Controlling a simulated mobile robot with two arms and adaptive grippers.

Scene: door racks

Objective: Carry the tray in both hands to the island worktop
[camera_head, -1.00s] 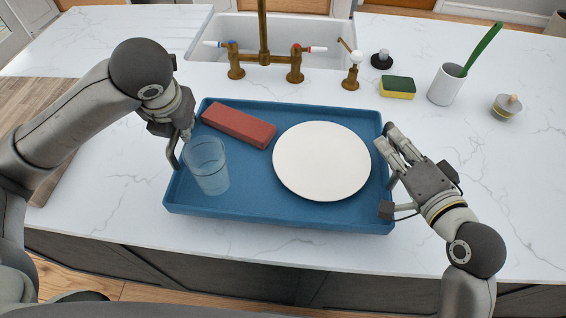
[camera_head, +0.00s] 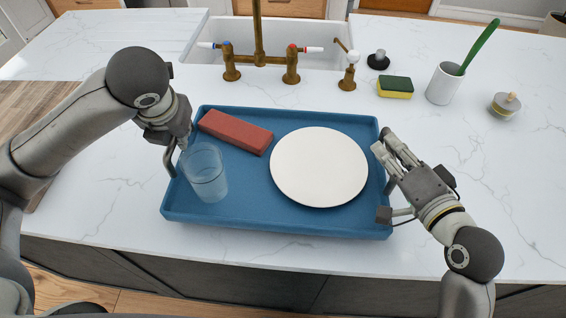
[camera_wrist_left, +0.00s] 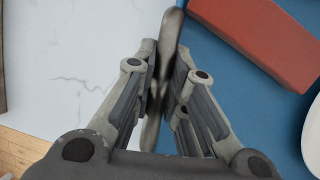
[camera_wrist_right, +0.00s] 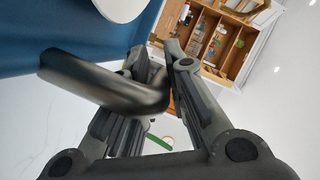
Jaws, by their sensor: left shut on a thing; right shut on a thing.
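The blue tray (camera_head: 270,222) is in front of the sink, over the white marble worktop; I cannot tell if it touches it. It holds a white plate (camera_head: 320,167), a clear glass (camera_head: 206,175) and a reddish block (camera_head: 236,131). My left gripper (camera_head: 181,142) is shut on the tray's left handle, a dark bar that shows in the left wrist view (camera_wrist_left: 172,42). My right gripper (camera_head: 391,152) is shut on the right handle, which shows in the right wrist view (camera_wrist_right: 95,82). The tray looks about level, and the glass stands upright.
Behind the tray are the sink (camera_head: 300,88) and the brass tap (camera_head: 262,58). A sponge (camera_head: 395,87), a white cup with a green brush (camera_head: 444,84) and a small round pot (camera_head: 504,105) stand at the right. The worktop's front edge runs below the tray.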

